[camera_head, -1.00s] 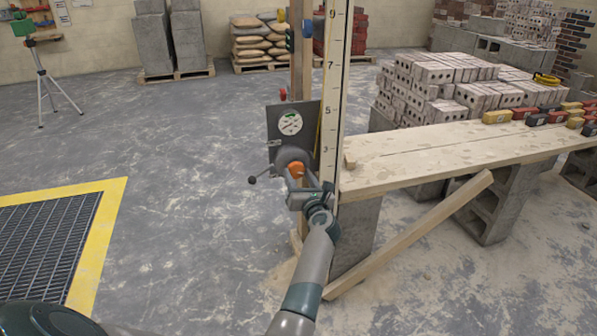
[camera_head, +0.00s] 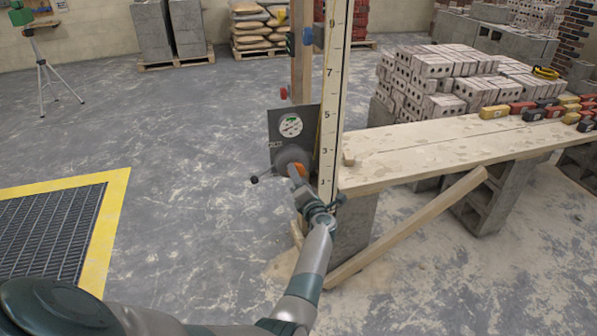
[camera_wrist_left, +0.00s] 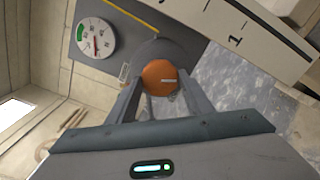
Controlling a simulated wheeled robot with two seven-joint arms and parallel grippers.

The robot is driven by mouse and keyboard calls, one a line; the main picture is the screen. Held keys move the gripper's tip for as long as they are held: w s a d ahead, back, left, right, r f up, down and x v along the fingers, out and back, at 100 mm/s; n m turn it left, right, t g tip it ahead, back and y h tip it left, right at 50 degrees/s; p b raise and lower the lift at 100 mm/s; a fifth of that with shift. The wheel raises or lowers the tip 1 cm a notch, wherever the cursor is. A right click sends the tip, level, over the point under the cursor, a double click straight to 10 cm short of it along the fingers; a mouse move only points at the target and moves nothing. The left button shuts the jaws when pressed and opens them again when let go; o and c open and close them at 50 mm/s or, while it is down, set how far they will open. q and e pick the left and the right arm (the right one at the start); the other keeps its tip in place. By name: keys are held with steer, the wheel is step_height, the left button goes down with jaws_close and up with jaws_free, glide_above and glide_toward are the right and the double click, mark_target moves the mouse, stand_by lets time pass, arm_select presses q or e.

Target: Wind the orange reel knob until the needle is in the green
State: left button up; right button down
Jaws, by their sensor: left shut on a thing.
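The orange reel knob (camera_head: 299,170) sits on the grey hub of a dark metal plate (camera_head: 281,150) fixed to the upright post. In the left wrist view the knob (camera_wrist_left: 160,77) has a pale mark on its face and lies between the two fingers. My left gripper (camera_head: 299,178) is shut on it. The round white gauge (camera_head: 290,125) is above the knob; in the left wrist view the gauge (camera_wrist_left: 96,38) has a green band at its left. Its reddish needle appears to point downward there, away from the green. My right gripper is not in view.
A thin crank with a black ball (camera_head: 254,180) sticks out left of the hub. A numbered white staff (camera_head: 331,95) stands just right of the plate. A plank bench (camera_head: 430,153) and a slanted timber brace (camera_head: 410,228) are to the right.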

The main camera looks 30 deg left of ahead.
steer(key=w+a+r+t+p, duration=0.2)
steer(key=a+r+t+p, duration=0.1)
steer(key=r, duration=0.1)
arm_select(q)
steer(key=shift+m+p, duration=1.05)
steer(key=shift+m, duration=3.45)
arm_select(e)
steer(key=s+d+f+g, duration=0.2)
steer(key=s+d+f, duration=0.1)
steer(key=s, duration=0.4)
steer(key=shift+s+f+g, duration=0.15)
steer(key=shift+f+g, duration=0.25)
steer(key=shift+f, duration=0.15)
arm_select(q)
steer(key=o, duration=1)
steer(key=shift+o, duration=0.2)
steer(key=shift+d, duration=0.15)
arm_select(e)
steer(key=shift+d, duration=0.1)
